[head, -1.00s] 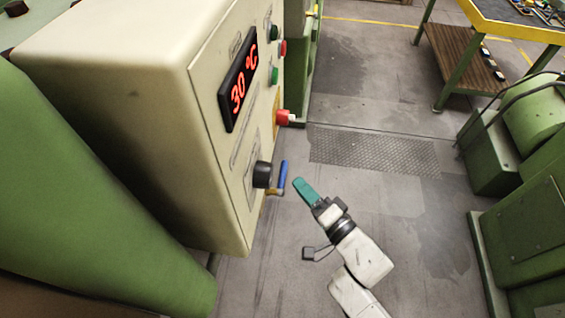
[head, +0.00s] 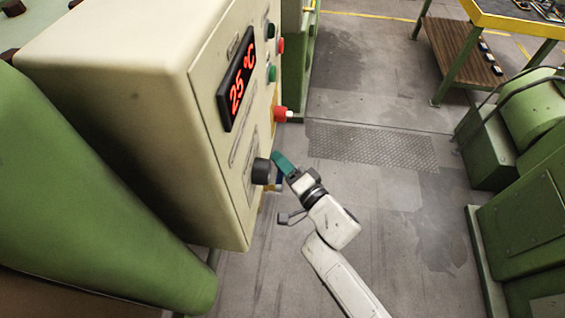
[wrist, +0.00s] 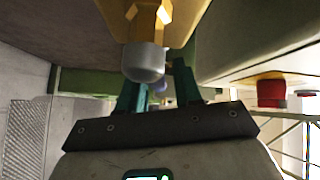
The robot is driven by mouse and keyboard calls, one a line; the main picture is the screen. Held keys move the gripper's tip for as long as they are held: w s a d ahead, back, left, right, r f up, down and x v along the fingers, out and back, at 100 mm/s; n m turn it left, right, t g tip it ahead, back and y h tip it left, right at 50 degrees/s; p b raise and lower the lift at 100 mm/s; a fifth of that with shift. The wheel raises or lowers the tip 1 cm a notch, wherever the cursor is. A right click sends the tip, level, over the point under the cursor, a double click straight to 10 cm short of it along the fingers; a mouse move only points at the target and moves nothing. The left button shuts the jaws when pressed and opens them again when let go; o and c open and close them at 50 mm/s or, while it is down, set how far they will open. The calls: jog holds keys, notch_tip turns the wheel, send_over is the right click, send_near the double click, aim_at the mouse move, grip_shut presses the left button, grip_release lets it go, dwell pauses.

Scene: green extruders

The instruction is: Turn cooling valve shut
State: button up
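The cooling valve is on the front of the cream control cabinet (head: 205,150), low down by a black knob (head: 261,171). Its blue handle (head: 279,184) is mostly hidden behind my gripper in the head view. In the wrist view the brass valve body (wrist: 150,18) and a grey rounded end (wrist: 144,64) are at the top centre. My gripper (wrist: 158,80) has its teal fingers apart on either side of a small bluish part. Contact cannot be made out. In the head view my gripper (head: 282,163) is at the valve.
The cabinet's display (head: 237,87) reads 25 °C. A red button (head: 281,114) is above the valve; it also shows in the wrist view (wrist: 271,92). Green machines (head: 520,220) stand at the right. The floor between is clear.

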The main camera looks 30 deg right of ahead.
aim_at(280, 171)
grip_shut()
